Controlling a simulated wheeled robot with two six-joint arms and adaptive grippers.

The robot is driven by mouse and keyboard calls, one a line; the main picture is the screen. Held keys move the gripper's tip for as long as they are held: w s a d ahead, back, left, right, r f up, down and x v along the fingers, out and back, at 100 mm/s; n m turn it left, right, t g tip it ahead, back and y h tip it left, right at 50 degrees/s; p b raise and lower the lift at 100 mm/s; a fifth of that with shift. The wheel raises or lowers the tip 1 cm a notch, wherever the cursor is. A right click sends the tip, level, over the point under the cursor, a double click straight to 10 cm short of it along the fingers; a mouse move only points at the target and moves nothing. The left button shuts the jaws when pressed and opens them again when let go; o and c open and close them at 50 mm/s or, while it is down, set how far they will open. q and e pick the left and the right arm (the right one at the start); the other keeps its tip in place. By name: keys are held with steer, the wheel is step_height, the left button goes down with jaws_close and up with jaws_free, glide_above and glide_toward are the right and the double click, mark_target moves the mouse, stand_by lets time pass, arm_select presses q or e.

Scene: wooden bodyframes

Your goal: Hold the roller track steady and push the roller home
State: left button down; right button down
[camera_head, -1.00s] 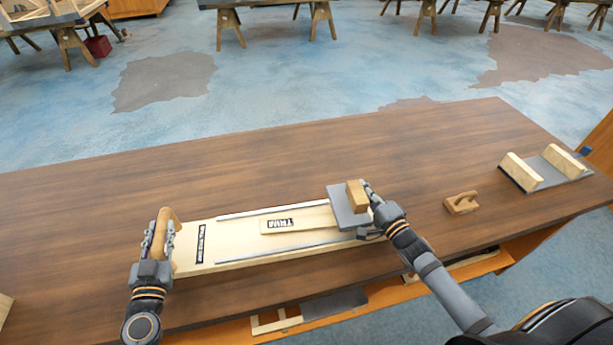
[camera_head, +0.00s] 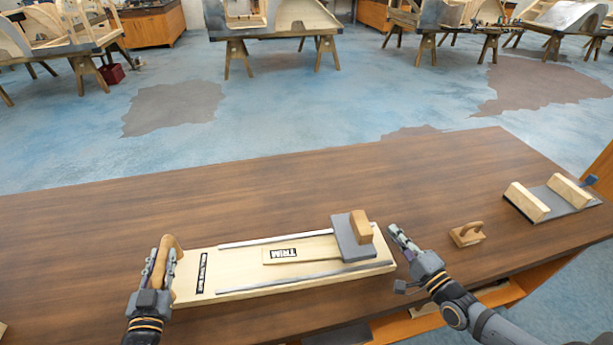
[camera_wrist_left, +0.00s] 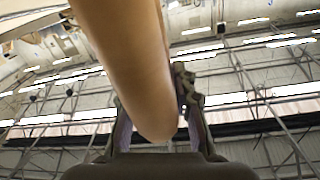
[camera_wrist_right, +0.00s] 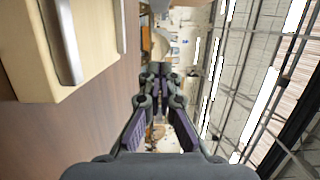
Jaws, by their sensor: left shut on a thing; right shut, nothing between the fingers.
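The roller track is a pale wooden board (camera_head: 228,288) with two metal rails and a wooden handle (camera_head: 162,258) at its left end. My left gripper (camera_head: 166,264) is shut on that handle, which also fills the left wrist view (camera_wrist_left: 125,60). The roller, a grey plate (camera_head: 343,233) with a wooden block on top, sits across the rails near the board's right end. A thin strip labelled TRIM (camera_head: 275,256) lies between the rails, its right end beneath the plate. My right gripper (camera_head: 395,230) is shut and empty, just right of the board and apart from the roller.
A small wooden hand tool (camera_head: 467,235) stands on the table right of my right gripper. A grey plate with two wooden blocks (camera_head: 573,197) lies at the far right. The table (camera_head: 120,215) behind the track is clear.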

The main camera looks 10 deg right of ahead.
mark_target(352, 235)
steer(key=shift+s+d, duration=0.2)
steer(key=shift+s, duration=0.6)
steer(key=shift+s+d, duration=0.15)
steer(key=shift+s, duration=0.65)
